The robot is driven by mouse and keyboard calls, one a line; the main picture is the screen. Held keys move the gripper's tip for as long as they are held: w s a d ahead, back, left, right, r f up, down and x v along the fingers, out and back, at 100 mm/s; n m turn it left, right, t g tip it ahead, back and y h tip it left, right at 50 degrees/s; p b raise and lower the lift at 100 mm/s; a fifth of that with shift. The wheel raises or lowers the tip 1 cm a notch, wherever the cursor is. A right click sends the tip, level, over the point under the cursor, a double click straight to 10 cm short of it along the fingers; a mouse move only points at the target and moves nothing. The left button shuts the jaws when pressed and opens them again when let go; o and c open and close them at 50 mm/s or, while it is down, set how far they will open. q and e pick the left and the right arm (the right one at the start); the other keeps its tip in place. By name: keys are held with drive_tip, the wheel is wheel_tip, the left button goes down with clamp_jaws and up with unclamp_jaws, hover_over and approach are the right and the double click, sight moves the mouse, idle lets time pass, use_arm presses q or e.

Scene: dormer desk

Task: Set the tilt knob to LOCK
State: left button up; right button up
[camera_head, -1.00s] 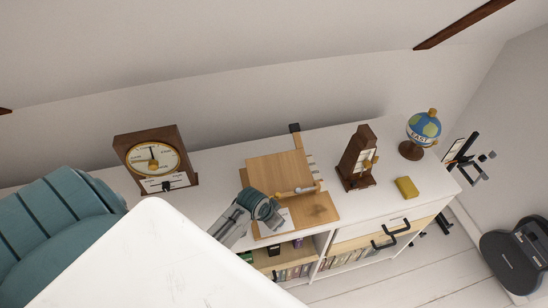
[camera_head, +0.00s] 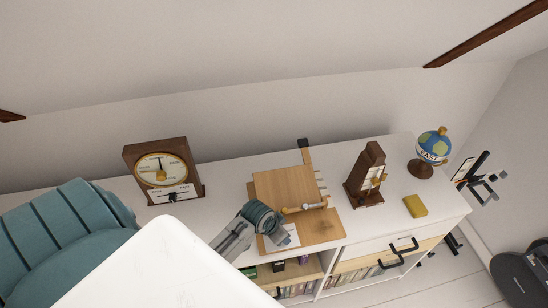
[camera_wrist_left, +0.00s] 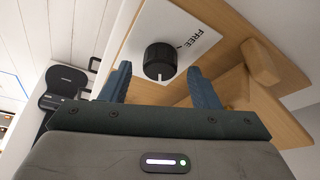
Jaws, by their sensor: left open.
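The tilt knob (camera_wrist_left: 160,61) is a round black knob on a white label plate (camera_wrist_left: 152,22) in the left wrist view. The word FREE is printed to its right beside a short black tick. A white mark shows on the knob's lower side. Any LOCK lettering is out of sight. My left gripper (camera_wrist_left: 158,73) is open, its blue fingertips on either side of the knob; contact is not clear. In the head view my left gripper (camera_head: 262,217) is at the front left of the wooden desk easel (camera_head: 287,187) and hides the knob. My right gripper is not in view.
A brown dial clock (camera_head: 162,172) stands left on the white desktop. A dark wooden metronome-like tower (camera_head: 366,172), a yellow block (camera_head: 415,206) and a globe (camera_head: 433,146) stand right. A teal chair (camera_head: 70,220) is at left. A wooden block (camera_wrist_left: 260,62) juts out near the right finger.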

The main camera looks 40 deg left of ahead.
use_arm(q)
drive_tip(key=b+v, duration=0.2)
drive_tip(key=v, duration=0.7)
drive_tip(key=shift+s+r, duration=0.2)
